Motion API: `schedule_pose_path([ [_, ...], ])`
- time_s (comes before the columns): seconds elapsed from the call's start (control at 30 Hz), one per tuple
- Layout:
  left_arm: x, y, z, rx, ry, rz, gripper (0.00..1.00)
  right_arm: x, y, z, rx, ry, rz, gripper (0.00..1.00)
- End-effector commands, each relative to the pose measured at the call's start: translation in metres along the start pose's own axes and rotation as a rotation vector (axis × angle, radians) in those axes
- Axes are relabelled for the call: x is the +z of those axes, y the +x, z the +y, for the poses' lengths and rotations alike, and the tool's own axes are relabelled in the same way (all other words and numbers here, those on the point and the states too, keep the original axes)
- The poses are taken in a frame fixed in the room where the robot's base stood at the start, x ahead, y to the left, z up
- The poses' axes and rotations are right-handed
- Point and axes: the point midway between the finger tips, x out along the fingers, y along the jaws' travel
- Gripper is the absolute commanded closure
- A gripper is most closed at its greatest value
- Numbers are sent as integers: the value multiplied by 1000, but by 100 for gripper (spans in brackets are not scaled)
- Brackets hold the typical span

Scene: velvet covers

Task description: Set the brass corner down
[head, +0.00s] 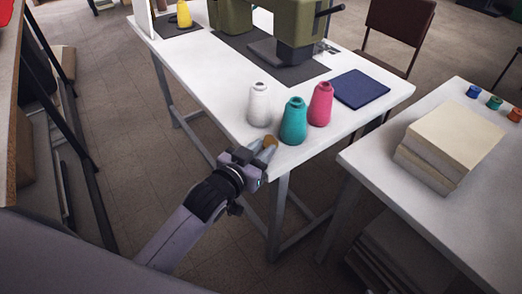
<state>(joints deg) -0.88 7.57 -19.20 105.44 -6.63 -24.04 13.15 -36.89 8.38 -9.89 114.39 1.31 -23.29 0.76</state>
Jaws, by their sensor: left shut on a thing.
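My left gripper (262,146) is at the near-left edge of the white sewing table (218,95). It is shut on a small brass-coloured piece, the brass corner (271,141), which shows at its fingertips. Most of the piece is hidden by the fingers. I cannot tell whether it touches the tabletop. The gripper is just in front of the white thread cone (259,105) and left of the teal cone (293,122). My right gripper is not in view.
A pink cone (320,104) stands beside the teal one. A dark blue cloth or book (361,89) lies to the right. A green sewing machine (295,30) stands behind. A second table (372,160) holds a cream stack (455,135) and several small spools.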

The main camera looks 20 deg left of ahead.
Motion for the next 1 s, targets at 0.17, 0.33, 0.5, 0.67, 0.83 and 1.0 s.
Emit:
schedule_pose_path([
  [0.17, 0, 0, 0, 0, -1, 0, 100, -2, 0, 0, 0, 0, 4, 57],
  [0.33, 3, 1, 0, 0, 0, -1, 52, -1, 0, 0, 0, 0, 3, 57],
  [0.5, 2, 0, 0, 0, 0, -1, 47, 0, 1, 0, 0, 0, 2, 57],
  [0.67, 0, 0, 0, 0, 0, 0, 47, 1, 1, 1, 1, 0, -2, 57],
  [0.83, 0, -12, 0, 0, -1, -2, 47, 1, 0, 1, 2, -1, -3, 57],
  [1.0, 0, -40, 0, -1, 0, -3, 47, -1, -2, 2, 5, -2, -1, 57],
])
